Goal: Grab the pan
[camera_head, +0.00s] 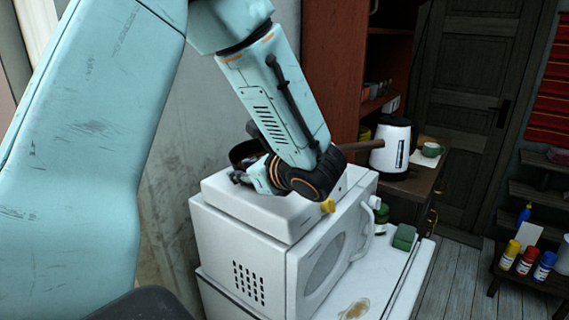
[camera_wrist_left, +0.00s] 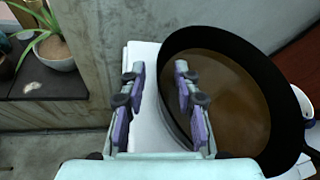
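The pan is a round, dark pan with a brownish inside (camera_wrist_left: 235,95), filling the right half of the left wrist view. In the head view its dark rim (camera_head: 243,151) shows behind my left gripper, above the white microwave (camera_head: 262,248). My left gripper (camera_wrist_left: 160,75) is open, its two purple-padded fingers apart. The left rim of the pan lies between the fingers in the picture, with the right finger over the pan's inside. I cannot tell whether they touch it. In the head view my left gripper (camera_head: 246,177) is mostly hidden by its own wrist. My right gripper is not in view.
A white kettle (camera_head: 391,148) and a green cup (camera_head: 431,149) stand on a wooden cabinet at right. A green block (camera_head: 404,237) lies on the white surface beside the microwave. A grey wall is close behind. A potted plant (camera_wrist_left: 54,48) shows at upper left in the wrist view.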

